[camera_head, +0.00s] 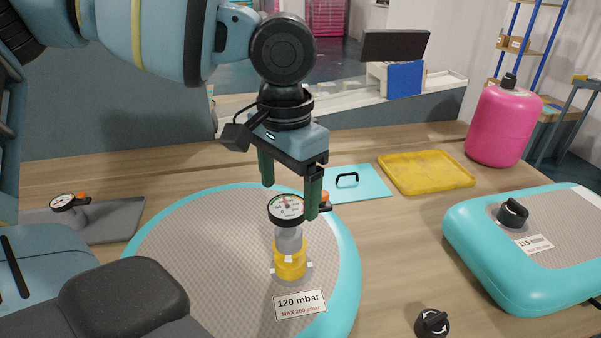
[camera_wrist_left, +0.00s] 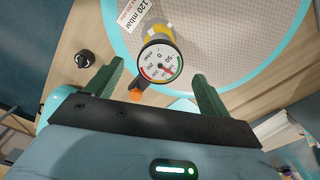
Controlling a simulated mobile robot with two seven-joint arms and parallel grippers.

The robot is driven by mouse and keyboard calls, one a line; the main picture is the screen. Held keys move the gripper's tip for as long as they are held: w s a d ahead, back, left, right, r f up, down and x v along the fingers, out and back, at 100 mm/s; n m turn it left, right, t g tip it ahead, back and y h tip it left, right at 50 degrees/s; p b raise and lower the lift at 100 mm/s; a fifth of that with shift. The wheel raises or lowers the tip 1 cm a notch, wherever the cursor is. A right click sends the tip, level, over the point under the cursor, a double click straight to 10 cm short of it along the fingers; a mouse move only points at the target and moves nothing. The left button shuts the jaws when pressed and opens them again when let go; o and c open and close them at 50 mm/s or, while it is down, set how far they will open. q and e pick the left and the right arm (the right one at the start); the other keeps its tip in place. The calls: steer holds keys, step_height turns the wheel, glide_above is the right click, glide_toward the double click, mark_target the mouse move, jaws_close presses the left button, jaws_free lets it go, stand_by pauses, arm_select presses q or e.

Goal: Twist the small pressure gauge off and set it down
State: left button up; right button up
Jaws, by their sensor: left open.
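The small pressure gauge (camera_head: 287,209) has a round white dial with a black rim. It stands upright on a clear stem in a yellow fitting (camera_head: 290,262) on the round turquoise-and-grey inflatable (camera_head: 200,250). My left gripper (camera_head: 290,202) points down at the gauge, open, with its two green fingers apart. In the left wrist view the gauge dial (camera_wrist_left: 160,61) shows between and beyond the fingertips (camera_wrist_left: 158,72); I see no grip on it. An orange part shows beside the gauge. My right gripper is not in view.
Another gauge (camera_head: 62,202) lies on a grey plate (camera_head: 110,222) at left. A light-blue mat (camera_head: 365,188) with a black handle and a yellow tray (camera_head: 425,174) lie behind. A second inflatable (camera_head: 480,235), a black knob (camera_head: 432,322) and a pink canister (camera_head: 500,125) are at right.

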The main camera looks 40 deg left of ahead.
mark_target(288, 225)
arm_select(q)
steer(key=shift+s+f, duration=0.15)
steer(key=shift+f, duration=3.8)
steer(key=shift+c, duration=0.4)
steer(key=c, duration=1.1)
steer(key=shift+o, duration=0.2)
steer(key=n, duration=0.2)
steer(key=shift+r+n, duration=0.1)
steer(key=shift+n, duration=1.5)
